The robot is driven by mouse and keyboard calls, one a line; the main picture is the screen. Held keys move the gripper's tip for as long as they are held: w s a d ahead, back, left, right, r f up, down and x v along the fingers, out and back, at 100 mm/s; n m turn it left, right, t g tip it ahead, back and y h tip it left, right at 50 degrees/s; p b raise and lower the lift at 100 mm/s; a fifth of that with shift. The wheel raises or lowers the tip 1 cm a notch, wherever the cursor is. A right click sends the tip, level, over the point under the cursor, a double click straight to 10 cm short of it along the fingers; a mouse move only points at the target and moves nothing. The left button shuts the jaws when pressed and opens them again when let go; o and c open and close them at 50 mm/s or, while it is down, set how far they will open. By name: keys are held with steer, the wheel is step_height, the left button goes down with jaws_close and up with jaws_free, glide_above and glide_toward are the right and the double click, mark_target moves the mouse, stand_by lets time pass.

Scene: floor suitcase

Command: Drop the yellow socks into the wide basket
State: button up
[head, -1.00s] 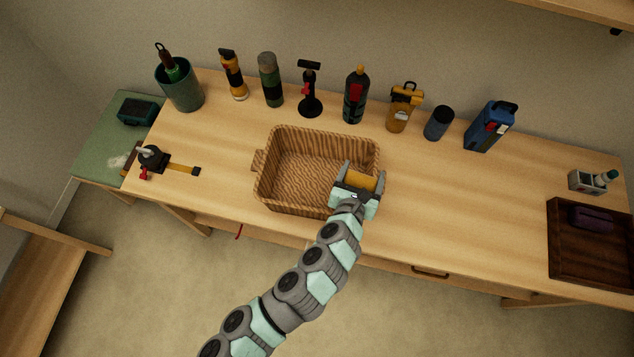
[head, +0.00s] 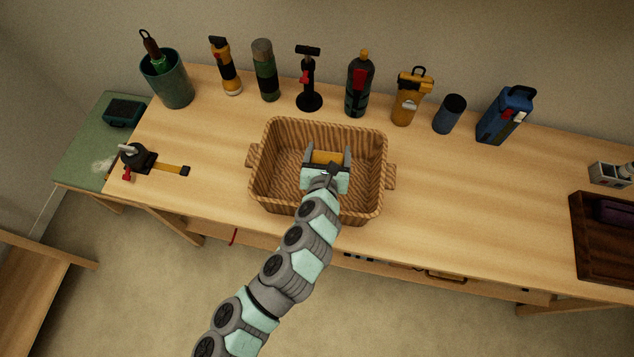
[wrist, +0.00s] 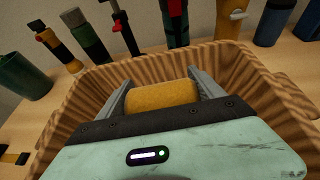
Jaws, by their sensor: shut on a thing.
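The yellow socks (wrist: 162,95), a rolled bundle, are between the two fingers of my gripper (head: 327,157). They also show in the head view (head: 325,157). My gripper is shut on them. The wide basket (head: 262,178) is brown and woven, with a handle at each end, and stands on the wooden table. My gripper and the socks are over the inside of the basket, right of its middle in the head view. In the wrist view the basket's walls (wrist: 262,88) rise around the gripper. The exact height of the socks above the basket floor is hard to tell.
Several bottles and tools stand in a row behind the basket, among them a green bottle (head: 265,72) and a blue carton (head: 505,115). A green cup (head: 170,82) is at the back left. A dark tray (head: 600,250) holds a purple item at the right. Table space right of the basket is clear.

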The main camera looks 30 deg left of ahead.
steer(key=shift+f, duration=0.1)
steer(key=o, duration=1.4)
steer(key=shift+s, duration=0.1)
steer(key=p+v, duration=0.2)
steer(key=v, duration=0.8)
steer(key=shift+s+d, duration=0.15)
steer(key=shift+s, duration=0.1)
